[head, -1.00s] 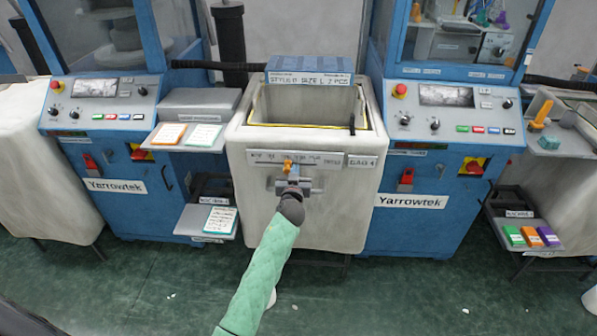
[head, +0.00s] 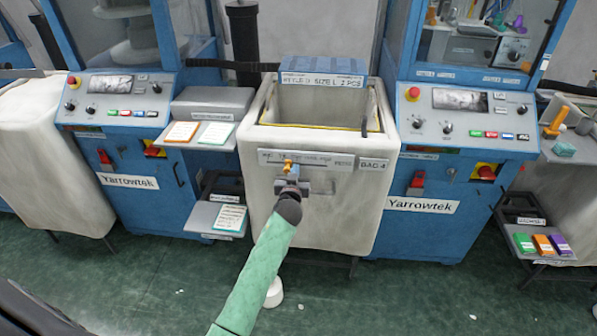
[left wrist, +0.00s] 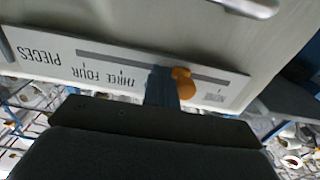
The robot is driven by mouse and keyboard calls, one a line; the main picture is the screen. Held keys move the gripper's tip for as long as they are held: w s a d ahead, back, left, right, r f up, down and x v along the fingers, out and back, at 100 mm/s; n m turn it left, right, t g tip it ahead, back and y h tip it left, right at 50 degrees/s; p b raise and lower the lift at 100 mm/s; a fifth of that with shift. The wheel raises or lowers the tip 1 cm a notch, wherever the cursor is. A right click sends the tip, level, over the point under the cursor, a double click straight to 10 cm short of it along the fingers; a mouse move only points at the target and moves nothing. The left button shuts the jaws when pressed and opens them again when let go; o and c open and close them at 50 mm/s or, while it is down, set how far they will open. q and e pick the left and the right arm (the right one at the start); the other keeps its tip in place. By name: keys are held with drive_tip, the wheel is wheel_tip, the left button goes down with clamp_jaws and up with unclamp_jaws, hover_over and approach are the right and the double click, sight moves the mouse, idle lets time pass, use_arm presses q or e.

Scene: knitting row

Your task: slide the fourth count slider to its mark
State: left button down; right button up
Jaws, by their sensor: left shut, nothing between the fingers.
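The count slider has an orange knob (head: 287,165) on a pale strip (head: 334,160) across the front of the white bin labelled BAG 4 (head: 262,190). My left gripper (head: 293,173) is shut and empty, its fingertips right beside the knob on its right side. In the left wrist view the strip (left wrist: 52,58) appears upside down, with THREE, FOUR and PIECES readable. There the orange knob (left wrist: 184,84) stands close against my left gripper's tip (left wrist: 161,88), past THREE on the side away from FOUR. Actual contact is hard to tell. The fingers hide the marking behind them. My right gripper is not in view.
Blue Yarrowtek machines (head: 130,181) flank the bin, with control panels facing me. Small shelves with cards (head: 229,217) and coloured blocks (head: 543,244) jut out at either side.

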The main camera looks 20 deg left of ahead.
use_arm(q)
drive_tip(key=shift+s+a, duration=0.2)
drive_tip(key=shift+a, duration=0.55)
drive_tip(key=shift+d, duration=0.2)
drive_tip(key=shift+w+d, duration=0.1)
drive_tip(key=shift+d, duration=0.35)
drive_tip(key=v, duration=0.8)
idle(0.5)
